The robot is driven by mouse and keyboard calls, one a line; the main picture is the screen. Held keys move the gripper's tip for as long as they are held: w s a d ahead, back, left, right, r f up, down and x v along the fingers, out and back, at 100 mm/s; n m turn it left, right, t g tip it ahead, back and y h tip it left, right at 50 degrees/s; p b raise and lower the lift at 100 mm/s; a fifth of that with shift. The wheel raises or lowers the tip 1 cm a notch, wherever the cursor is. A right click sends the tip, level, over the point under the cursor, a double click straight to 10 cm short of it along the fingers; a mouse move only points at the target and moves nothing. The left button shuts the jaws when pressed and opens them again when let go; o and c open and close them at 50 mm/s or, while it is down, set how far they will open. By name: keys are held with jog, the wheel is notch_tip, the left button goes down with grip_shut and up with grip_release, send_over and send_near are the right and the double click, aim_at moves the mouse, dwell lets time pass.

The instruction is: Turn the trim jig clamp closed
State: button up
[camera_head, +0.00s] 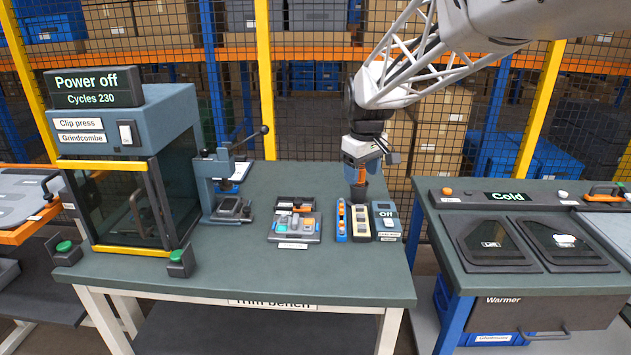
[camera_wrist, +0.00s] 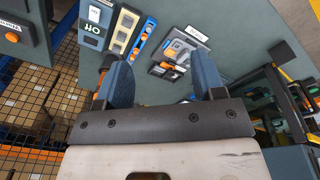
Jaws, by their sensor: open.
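The likely trim jig (camera_head: 296,222) is a grey plate on the trim bench, with grey blocks, an orange part and a label at its front edge. It also shows in the wrist view (camera_wrist: 180,50), beyond my fingers. I cannot make out which part is its clamp or how that is turned. My gripper (camera_head: 362,172) is above the back right of the bench, right of and behind the jig, apart from it. In the wrist view its two blue fingers (camera_wrist: 164,82) stand wide apart with nothing held between them.
A dark cup (camera_head: 359,193) with something orange stands close below my gripper. A blue tray (camera_head: 341,220), a pale-slotted tray (camera_head: 361,221) and a box reading Off (camera_head: 385,218) sit right of the jig. A lever press (camera_head: 222,190) and the clip press (camera_head: 128,165) stand left.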

jog(key=w+a+f+n, duration=0.2)
jog(key=w+a+f, duration=0.15)
jog(key=w, duration=0.35)
jog(key=w+a+f+n, duration=0.1)
jog(key=w+a+f, duration=0.2)
jog(key=w+a, duration=0.35)
jog(key=n+g, duration=0.1)
jog(key=n, duration=0.3)
send_over(298, 200)
notch_tip(298, 200, down, 10)
jog(key=shift+s+r, duration=0.1)
jog(key=shift+s, duration=0.05)
jog(key=shift+f, duration=0.2)
jog(key=shift+f, duration=3.75)
jog(key=shift+c, duration=0.2)
jog(key=c, duration=0.9)
